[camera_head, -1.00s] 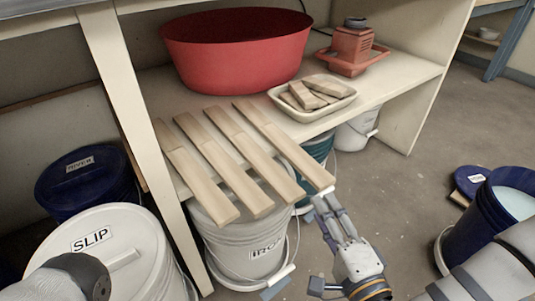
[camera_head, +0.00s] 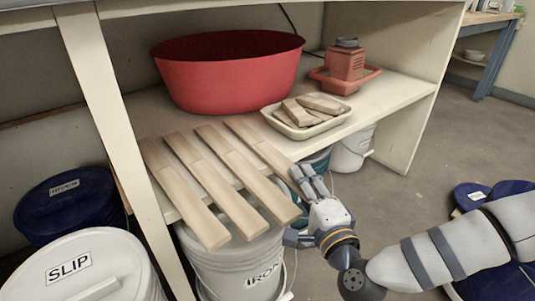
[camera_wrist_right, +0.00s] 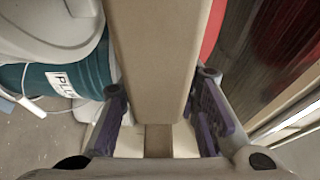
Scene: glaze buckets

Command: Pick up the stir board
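Several long pale wooden stir boards lie side by side on the shelf, their near ends sticking out past its front edge. The rightmost stir board (camera_head: 258,146) has its near end at my right gripper (camera_head: 309,179). In the right wrist view this board (camera_wrist_right: 165,60) runs between the two fingers of my right gripper (camera_wrist_right: 160,120). The fingers stand on either side of it and look open, with small gaps beside the wood. The gripper hides the board's near tip in the head view. My left gripper is not in view.
A large red tub (camera_head: 228,75), a pale tray of wood blocks (camera_head: 332,123) and a red device (camera_head: 346,68) stand on the shelf (camera_head: 395,88). Below are a white glaze bucket (camera_head: 225,262), a SLIP bucket (camera_head: 85,275) and a dark blue bucket (camera_head: 62,205).

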